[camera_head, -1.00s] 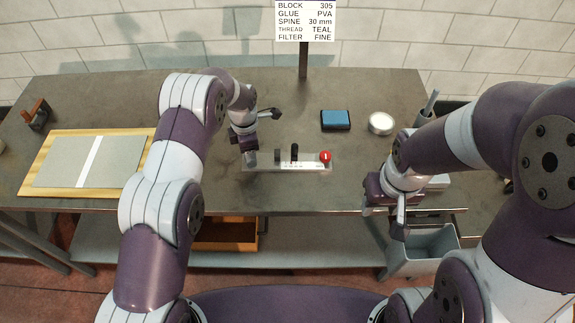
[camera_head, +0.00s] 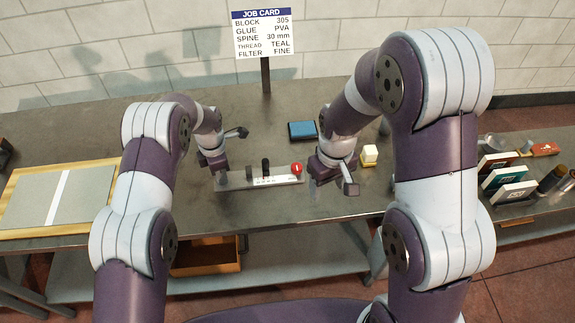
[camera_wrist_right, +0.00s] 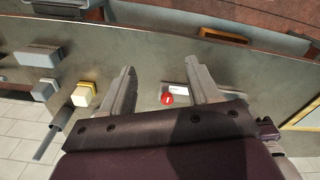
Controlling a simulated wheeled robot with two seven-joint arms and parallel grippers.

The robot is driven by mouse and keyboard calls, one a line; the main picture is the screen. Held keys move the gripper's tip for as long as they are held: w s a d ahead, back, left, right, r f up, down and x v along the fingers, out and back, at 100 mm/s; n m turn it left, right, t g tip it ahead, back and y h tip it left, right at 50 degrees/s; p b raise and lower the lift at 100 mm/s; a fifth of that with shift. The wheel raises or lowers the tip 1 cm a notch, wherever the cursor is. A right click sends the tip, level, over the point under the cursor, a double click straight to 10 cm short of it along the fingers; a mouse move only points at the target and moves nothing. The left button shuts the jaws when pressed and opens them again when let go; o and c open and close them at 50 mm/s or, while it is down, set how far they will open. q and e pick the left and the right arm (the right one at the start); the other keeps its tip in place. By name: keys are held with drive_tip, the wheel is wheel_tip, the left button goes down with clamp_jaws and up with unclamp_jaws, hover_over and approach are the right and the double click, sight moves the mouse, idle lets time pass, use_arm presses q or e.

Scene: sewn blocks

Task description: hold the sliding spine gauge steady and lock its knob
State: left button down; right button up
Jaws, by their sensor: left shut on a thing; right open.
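The spine gauge (camera_head: 285,181) is a pale bar with a printed scale, lying on the bench in the middle of the head view. A dark upright slider (camera_head: 265,167) stands on it, and its round red knob (camera_head: 297,168) is at the right end. My left gripper (camera_head: 221,176) is shut at the left end of the gauge. My right gripper (camera_head: 331,184) is open and empty, just right of the red knob and apart from it. In the right wrist view the knob (camera_wrist_right: 167,99) and part of the gauge (camera_wrist_right: 178,90) show between the open fingers.
A job card (camera_head: 264,35) stands behind the bench. A blue pad (camera_head: 302,130) lies behind the gauge, and a cream block on a yellow base (camera_head: 369,155) is right of my right gripper. A board with grey panels (camera_head: 40,200) lies at the left. Small boxes (camera_head: 505,185) stand far right.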

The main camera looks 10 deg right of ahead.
drive_tip(key=w+a+f+n, duration=0.3)
drive_tip(key=w+n, duration=0.6)
drive_tip(key=w, duration=0.2)
wheel_tip(320, 180, up, 2)
drive_tip(key=n, duration=1.4)
hover_over(297, 166)
wheel_tip(297, 166, down, 12)
drive_tip(key=shift+w+r, duration=0.1)
drive_tip(key=shift+r, duration=0.15)
drive_tip(key=c, duration=1.1)
